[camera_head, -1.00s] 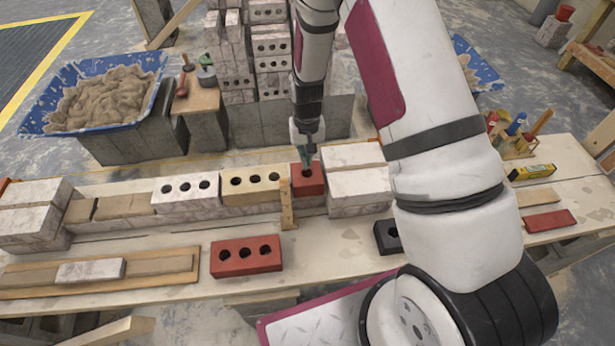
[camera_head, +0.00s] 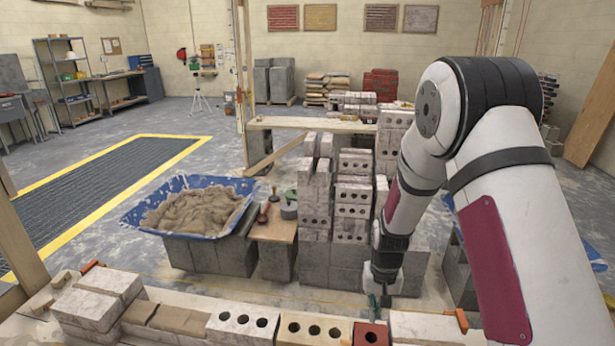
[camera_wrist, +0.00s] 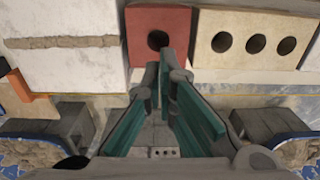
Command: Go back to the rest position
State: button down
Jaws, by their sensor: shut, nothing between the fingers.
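My gripper (camera_head: 386,299) is shut and empty, its tips just above and behind a red half brick (camera_head: 370,334) in the brick row. In the wrist view my gripper (camera_wrist: 165,70) shows its teal-padded fingers converging near the red half brick (camera_wrist: 158,38), which has one dark hole. From these views I cannot tell exactly how far the tips are from the brick. My arm comes down from the upper right of the head view.
The brick row runs along the bench: a cream three-hole brick (camera_head: 313,330) left of the red one, white blocks (camera_head: 427,328) right. Behind stand a blue mortar tub (camera_head: 190,208), a wooden board with tools (camera_head: 272,231), and stacked bricks (camera_head: 350,200). Floor (camera_head: 100,240) is open at left.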

jog(key=s+r+n+t, duration=0.1)
jog(key=s+r, duration=0.3)
jog(key=r, duration=0.8)
jog(key=s+r+t, duration=0.1)
jog(key=s+r, duration=0.3)
jog(key=r, duration=0.8)
jog(key=s+r+t, duration=0.1)
jog(key=s+r, duration=0.4)
jog(key=s, duration=0.4)
jog(key=s+r+n+t, duration=0.1)
jog(key=s+r, duration=0.4)
jog(key=s, duration=0.4)
jog(key=shift+s+d+t, duration=0.2)
jog(key=shift+s+t, duration=0.15)
jog(key=shift+t, duration=0.05)
